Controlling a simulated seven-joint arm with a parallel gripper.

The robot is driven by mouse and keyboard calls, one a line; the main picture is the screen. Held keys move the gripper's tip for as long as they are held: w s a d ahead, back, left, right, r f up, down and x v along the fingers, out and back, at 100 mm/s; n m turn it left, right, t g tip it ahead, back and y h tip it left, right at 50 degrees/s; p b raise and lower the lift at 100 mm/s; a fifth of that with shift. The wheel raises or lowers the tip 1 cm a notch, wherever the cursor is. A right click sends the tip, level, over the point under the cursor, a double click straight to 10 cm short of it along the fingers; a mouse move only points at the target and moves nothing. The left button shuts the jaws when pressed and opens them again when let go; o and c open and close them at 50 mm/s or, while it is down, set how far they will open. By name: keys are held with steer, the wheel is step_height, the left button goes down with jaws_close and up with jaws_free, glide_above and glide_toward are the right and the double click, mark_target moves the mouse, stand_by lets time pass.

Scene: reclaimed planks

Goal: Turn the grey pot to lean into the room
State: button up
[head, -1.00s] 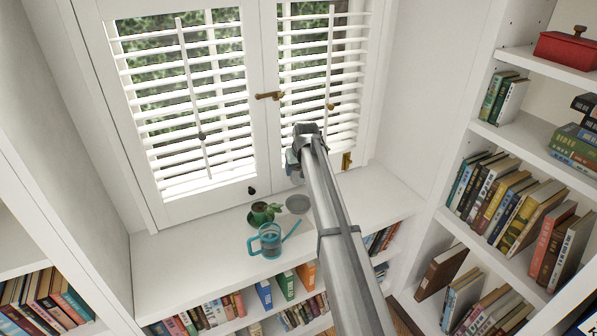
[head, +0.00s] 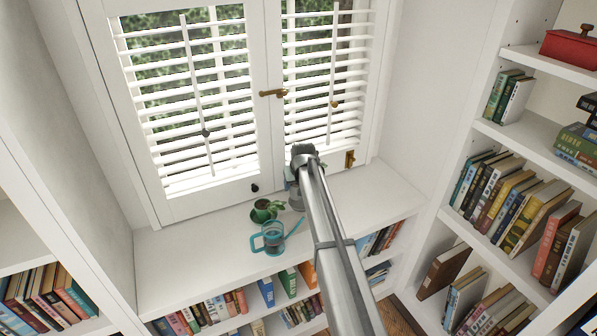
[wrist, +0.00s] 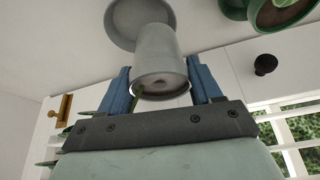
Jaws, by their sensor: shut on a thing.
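The grey pot (wrist: 160,72) is upright between the two blue fingers of my gripper (wrist: 161,80), which is shut on it. Its open rim faces the wrist camera, and a green stem shows at the rim. A grey saucer (wrist: 124,22) shows past the pot's base. I cannot tell whether pot and saucer touch. In the head view, my gripper (head: 292,180) is low over the window ledge near the shutters. The pot and most of the saucer are largely hidden there by my arm. Which way the plant leans is unclear; thin green leaves show left of the fingers in the wrist view.
A green pot (head: 265,210) stands just left, with a teal watering can (head: 272,238) in front. The shutters (head: 205,110), a black knob (head: 254,188) and a brass latch (head: 349,159) are close behind. The ledge (head: 185,245) is clear at both ends.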

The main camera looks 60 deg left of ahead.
steer(key=shift+w+d+f+m, duration=0.1)
steer(key=shift+w+f+m, duration=0.05)
steer(key=shift+f, duration=0.3)
steer(key=shift+w+f+m, duration=0.1)
steer(key=shift+f+m, duration=0.05)
steer(key=shift+f, duration=0.3)
steer(key=shift+w+f+m, duration=0.1)
steer(key=shift+w+m, duration=0.2)
steer(key=shift+m, duration=0.1)
steer(key=shift+w+a+r+m+t, duration=0.2)
steer(key=shift+w+m+t, duration=0.3)
steer(key=shift+m, duration=0.2)
steer(key=shift+m+t+h, duration=0.3)
steer(key=shift+m+h, duration=0.1)
steer(key=shift+m, duration=0.4)
steer(key=shift+f, duration=0.15)
steer(key=shift+f, duration=1.35)
steer(key=o, duration=1.5)
